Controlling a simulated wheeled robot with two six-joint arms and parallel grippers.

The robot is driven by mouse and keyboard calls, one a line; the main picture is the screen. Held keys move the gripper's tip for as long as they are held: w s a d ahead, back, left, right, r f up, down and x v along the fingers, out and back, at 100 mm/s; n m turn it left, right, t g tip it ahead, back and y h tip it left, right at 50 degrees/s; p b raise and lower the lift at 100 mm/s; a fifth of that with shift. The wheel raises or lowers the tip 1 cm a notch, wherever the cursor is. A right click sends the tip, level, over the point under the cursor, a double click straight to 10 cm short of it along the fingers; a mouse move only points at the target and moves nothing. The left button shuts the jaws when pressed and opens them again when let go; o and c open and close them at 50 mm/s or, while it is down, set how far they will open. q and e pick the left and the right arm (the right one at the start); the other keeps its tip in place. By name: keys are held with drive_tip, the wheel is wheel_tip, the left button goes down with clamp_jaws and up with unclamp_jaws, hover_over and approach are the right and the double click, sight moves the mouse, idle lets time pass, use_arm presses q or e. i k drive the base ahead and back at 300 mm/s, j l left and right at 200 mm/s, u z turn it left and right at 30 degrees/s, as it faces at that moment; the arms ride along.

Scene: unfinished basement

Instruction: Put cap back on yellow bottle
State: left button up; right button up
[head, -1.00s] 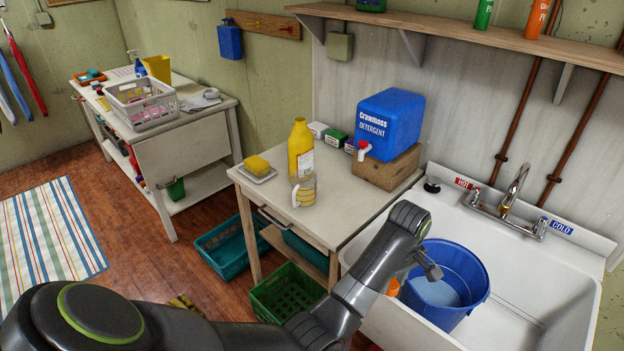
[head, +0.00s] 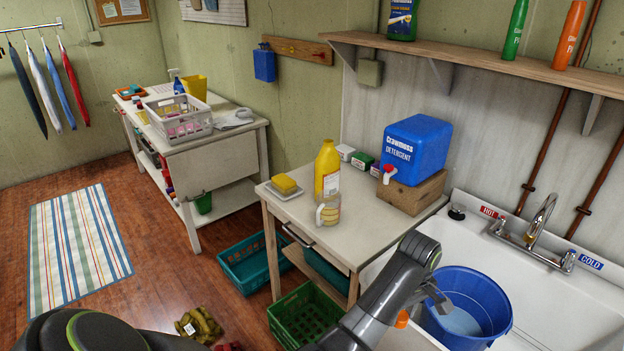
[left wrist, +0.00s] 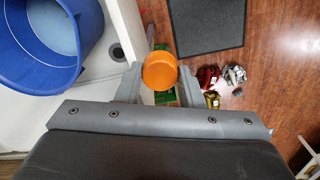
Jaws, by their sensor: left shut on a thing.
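The yellow bottle (head: 326,165) stands upright near the back of the small white table (head: 347,240), and its neck shows no cap. A clear mug (head: 328,211) stands in front of it and hides its lower part. My left gripper (head: 420,308) is at the sink's left side, near the blue bucket, to the right of and nearer than the bottle. It is shut on an orange cap (head: 402,319). The left wrist view shows the cap (left wrist: 160,71) between the two fingers (left wrist: 158,85), above the floor beside the sink. My right gripper is out of view.
The blue detergent container (head: 417,148) sits on a wooden block right of the bottle. A sponge on a dish (head: 286,186) is at left. The blue bucket (head: 468,305) stands in the sink. A green crate (head: 304,315) is on the floor. A shelf (head: 470,58) hangs above.

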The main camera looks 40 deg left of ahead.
sight(328, 162)
drive_tip(key=u, duration=1.3)
